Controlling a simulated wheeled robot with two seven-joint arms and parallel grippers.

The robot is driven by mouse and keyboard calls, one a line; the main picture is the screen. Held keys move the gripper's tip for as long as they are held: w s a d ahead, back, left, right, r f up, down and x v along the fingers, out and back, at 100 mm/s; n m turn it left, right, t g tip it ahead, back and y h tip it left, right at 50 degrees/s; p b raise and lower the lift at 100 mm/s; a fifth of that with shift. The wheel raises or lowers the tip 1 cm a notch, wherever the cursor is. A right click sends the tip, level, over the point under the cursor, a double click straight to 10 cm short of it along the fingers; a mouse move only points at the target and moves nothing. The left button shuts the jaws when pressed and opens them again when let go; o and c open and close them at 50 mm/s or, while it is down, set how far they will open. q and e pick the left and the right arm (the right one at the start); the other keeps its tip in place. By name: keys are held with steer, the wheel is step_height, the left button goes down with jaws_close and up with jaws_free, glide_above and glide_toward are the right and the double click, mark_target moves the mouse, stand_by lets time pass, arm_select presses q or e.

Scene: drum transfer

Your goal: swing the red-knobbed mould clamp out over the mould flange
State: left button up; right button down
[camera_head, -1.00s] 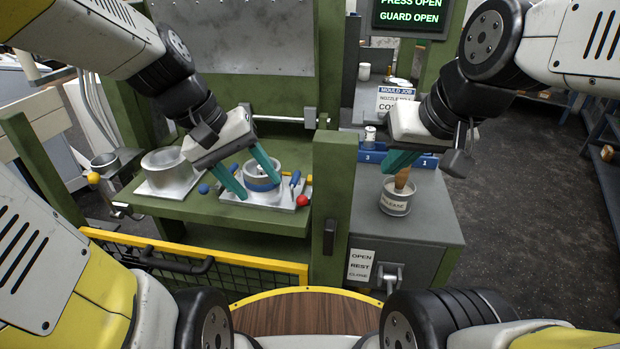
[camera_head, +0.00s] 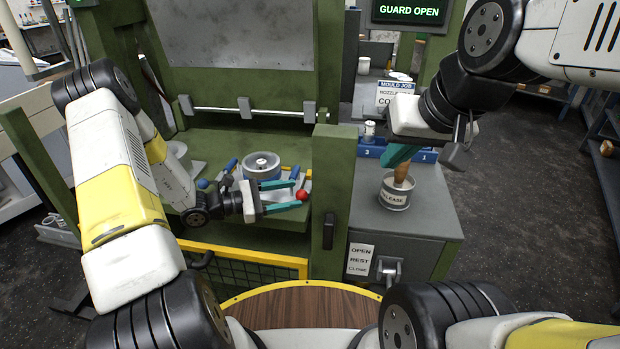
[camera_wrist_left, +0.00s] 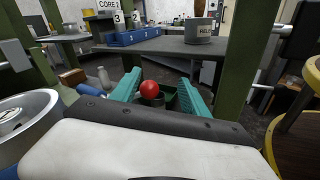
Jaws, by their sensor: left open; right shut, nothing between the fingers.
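The red knob (camera_head: 302,195) of the mould clamp sits at the right front corner of the mould's pale base flange, beside the round metal mould (camera_head: 262,165). My left gripper (camera_head: 296,195) is open and low, pointing right, with its teal fingers on either side of the knob. In the left wrist view the knob (camera_wrist_left: 149,89) shows between the open fingers (camera_wrist_left: 160,92); contact cannot be told. The clamp's arm is mostly hidden by the fingers. My right gripper (camera_head: 391,160) is shut and empty, close to the brush handle (camera_head: 401,172) in the release can (camera_head: 395,194).
A blue-handled clamp (camera_head: 294,172) stands just behind my left fingers, and another blue handle (camera_head: 231,164) at the mould's back left. The green press post (camera_head: 333,190) rises close right of the knob. A yellow guard rail (camera_head: 245,257) runs in front.

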arm_select(q)
steer(key=w+d+f+n+t, duration=0.2)
steer(key=w+d+f, duration=0.1)
steer(key=d, duration=0.3)
steer(key=shift+w+d, duration=0.15)
steer(key=shift+w, duration=0.6)
steer(key=shift+c, duration=0.2)
jaws_close()
stand_by(0.9)
